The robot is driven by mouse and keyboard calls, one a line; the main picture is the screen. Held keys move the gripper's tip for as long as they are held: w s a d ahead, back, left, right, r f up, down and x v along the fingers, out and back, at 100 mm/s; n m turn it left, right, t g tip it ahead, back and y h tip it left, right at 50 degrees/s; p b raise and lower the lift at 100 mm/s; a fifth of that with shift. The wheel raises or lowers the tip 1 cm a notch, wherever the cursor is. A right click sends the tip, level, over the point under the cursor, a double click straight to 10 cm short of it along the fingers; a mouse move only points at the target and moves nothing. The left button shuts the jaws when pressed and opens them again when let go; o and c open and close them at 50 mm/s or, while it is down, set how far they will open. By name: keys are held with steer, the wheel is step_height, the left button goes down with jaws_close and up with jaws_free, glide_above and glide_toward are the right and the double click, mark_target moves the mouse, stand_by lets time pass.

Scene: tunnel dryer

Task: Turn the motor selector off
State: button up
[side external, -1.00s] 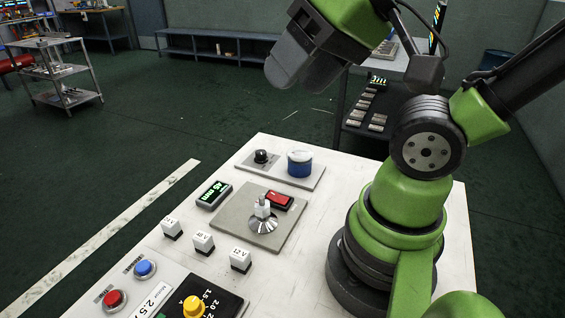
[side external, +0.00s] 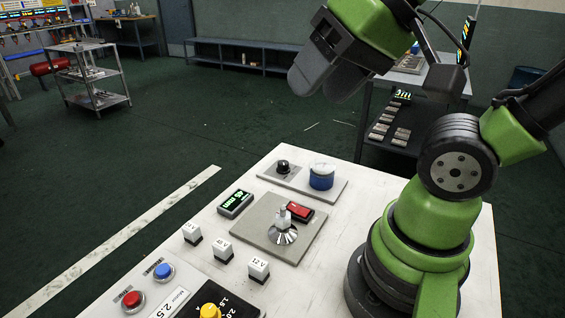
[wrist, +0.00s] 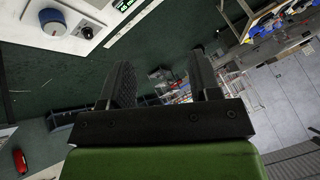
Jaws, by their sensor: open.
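No control in view is legibly marked as the motor selector. A black rotary knob (side external: 283,166) on a pale plate at the panel's back also shows in the wrist view (wrist: 86,32). A yellow knob (side external: 210,311) on a black numbered dial is cut off at the bottom edge, beside a label (side external: 170,303) that seems to read "Motor 2.5". A metal lever (side external: 283,222) stands on a grey plate mid-panel. My gripper (side external: 327,78) is open and empty, high above and behind the panel, touching nothing; its two fingers (wrist: 162,82) are apart in the wrist view.
A blue white-topped knob (side external: 321,177) is beside the black knob. A red rocker switch (side external: 299,212), green display (side external: 235,203), several white cubes (side external: 222,249), a blue button (side external: 163,272) and red button (side external: 132,300) crowd the panel. Space around my gripper is clear.

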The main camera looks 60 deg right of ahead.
steer(key=w+d+m+g+h, duration=0.1)
steer(key=w+d+m+g, duration=0.2)
steer(key=w, duration=0.5)
steer(key=m+g, duration=0.4)
steer(key=m, duration=0.4)
glide_above(283, 162)
step_height(283, 162, down, 20)
steer(key=shift+h, duration=0.4)
step_height(283, 162, down, 10)
steer(key=shift+r, duration=0.1)
steer(key=c, duration=0.9)
